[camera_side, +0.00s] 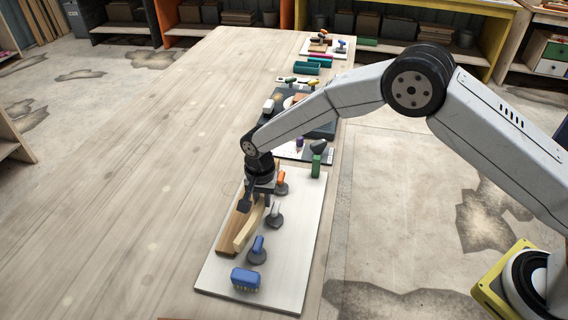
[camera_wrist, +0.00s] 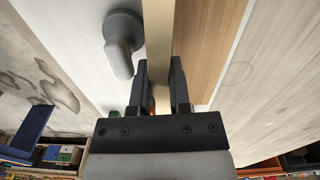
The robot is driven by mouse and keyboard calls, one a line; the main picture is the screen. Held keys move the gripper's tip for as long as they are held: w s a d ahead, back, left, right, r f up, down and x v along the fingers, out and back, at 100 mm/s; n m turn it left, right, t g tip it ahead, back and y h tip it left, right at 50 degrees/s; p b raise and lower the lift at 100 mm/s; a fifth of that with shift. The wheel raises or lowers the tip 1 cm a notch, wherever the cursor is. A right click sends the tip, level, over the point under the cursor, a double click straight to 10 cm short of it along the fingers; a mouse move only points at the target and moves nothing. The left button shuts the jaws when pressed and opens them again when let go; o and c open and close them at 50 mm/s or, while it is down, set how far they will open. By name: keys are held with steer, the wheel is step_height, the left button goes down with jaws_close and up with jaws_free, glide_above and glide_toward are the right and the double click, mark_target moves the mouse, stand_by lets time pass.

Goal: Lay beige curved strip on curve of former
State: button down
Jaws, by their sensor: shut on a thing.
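The beige curved strip (camera_side: 247,232) is in my gripper (camera_side: 257,203), which is shut on it near its far end in the side view. The wrist view shows the strip (camera_wrist: 159,42) running between the two fingers (camera_wrist: 159,70). The brown wooden former (camera_side: 232,236) lies on the white board, just left of the strip in the side view. In the wrist view the former (camera_wrist: 205,45) is right beside the strip on the right. I cannot tell whether the strip touches the former's curve. My gripper hides the former's far end.
The white board (camera_side: 285,262) also holds a blue brush (camera_side: 246,279), a blue-handled tool (camera_side: 257,250), a grey-handled tool (camera_side: 274,216) and an orange-handled one (camera_side: 281,182), close right of the strip. A dark tray (camera_side: 320,128) stands beyond. The table (camera_side: 130,190) is bare at left.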

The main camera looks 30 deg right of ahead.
steer(key=shift+f, duration=1.15)
steer(key=shift+r, duration=0.2)
stand_by(0.3)
steer(key=shift+r, duration=0.7)
steer(key=shift+r, duration=0.3)
steer(key=shift+f, duration=1.2)
stand_by(1.5)
steer(key=shift+c, duration=2.4)
jaws_free()
steer(key=shift+s+f, duration=0.1)
steer(key=shift+d, duration=0.1)
